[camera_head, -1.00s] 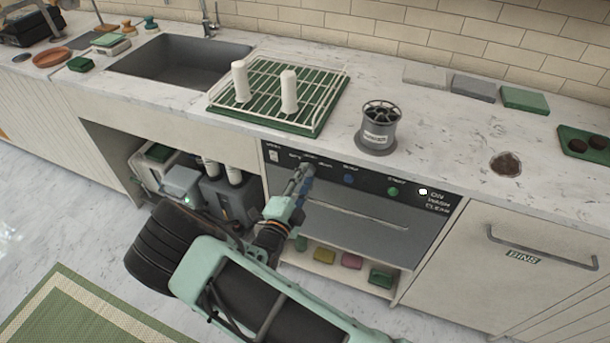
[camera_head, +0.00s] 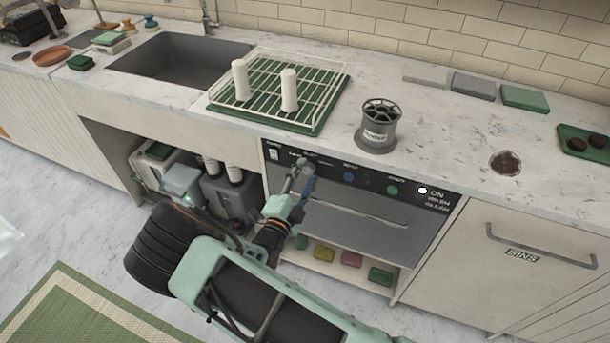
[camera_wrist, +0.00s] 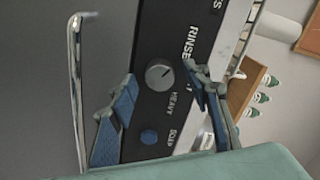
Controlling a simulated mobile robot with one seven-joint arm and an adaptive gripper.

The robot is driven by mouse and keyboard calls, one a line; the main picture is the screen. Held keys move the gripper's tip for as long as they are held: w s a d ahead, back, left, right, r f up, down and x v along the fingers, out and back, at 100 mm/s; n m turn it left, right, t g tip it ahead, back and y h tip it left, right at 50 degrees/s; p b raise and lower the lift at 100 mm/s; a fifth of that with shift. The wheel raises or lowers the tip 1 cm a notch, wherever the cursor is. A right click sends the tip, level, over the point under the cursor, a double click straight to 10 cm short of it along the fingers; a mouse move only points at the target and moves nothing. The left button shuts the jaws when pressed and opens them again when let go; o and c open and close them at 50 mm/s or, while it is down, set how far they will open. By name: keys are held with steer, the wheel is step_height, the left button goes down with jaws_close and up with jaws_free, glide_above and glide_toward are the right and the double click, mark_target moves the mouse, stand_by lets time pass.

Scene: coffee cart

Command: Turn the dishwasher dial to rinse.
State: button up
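The dishwasher dial (camera_wrist: 159,75) is a round grey knob on the black control panel (camera_wrist: 148,112) in the wrist view. A pale mark on it appears to point toward the picture's upper right. RINSE is printed above right of it and HEAVY below right. My gripper (camera_wrist: 160,74) is open, its blue-padded fingertips on either side of the dial with gaps showing. In the head view my gripper (camera_head: 303,172) is at the left part of the dishwasher (camera_head: 362,222) panel and hides the dial.
A blue soap button (camera_wrist: 149,137) is near the left finger in the wrist view. The dishwasher's long metal handle (camera_wrist: 76,85) stands out at left. The counter above holds a dish rack (camera_head: 321,108) and a grey round holder (camera_head: 378,134).

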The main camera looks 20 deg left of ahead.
steer(key=s+a, duration=0.1)
steer(key=s, duration=1.1)
stand_by(0.4)
